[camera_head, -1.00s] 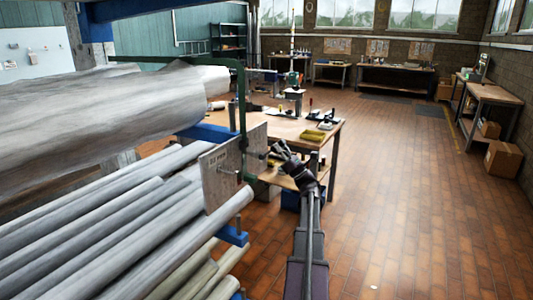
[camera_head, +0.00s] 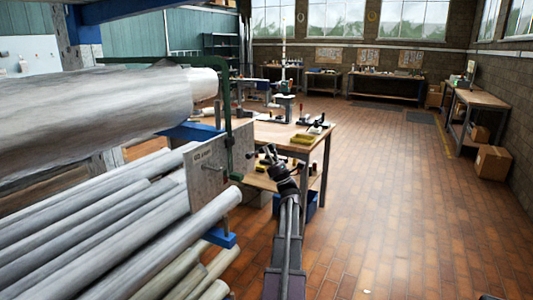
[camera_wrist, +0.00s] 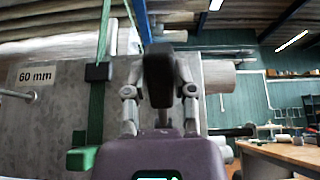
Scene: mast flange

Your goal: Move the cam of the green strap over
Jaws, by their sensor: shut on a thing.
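The green strap (camera_head: 228,100) comes over the end of the large grey roll and runs down across a grey plate. In the wrist view the strap (camera_wrist: 97,110) hangs left of my gripper, with a black block (camera_wrist: 98,72) on it and a green block (camera_wrist: 82,158) at its lower end. My gripper (camera_wrist: 160,88) is shut on a dark rounded piece (camera_wrist: 158,70), seemingly the cam's handle. The fingers hide how it joins the strap. In the head view my gripper (camera_head: 268,160) is just right of the strap; its grip is too small to read there.
The grey plate (camera_head: 207,180) marked 60 mm stands beside the strap. Long grey pipes (camera_head: 100,220) lie at left below the large roll (camera_head: 90,105). A workbench (camera_head: 285,133) with tools stands close behind my gripper.

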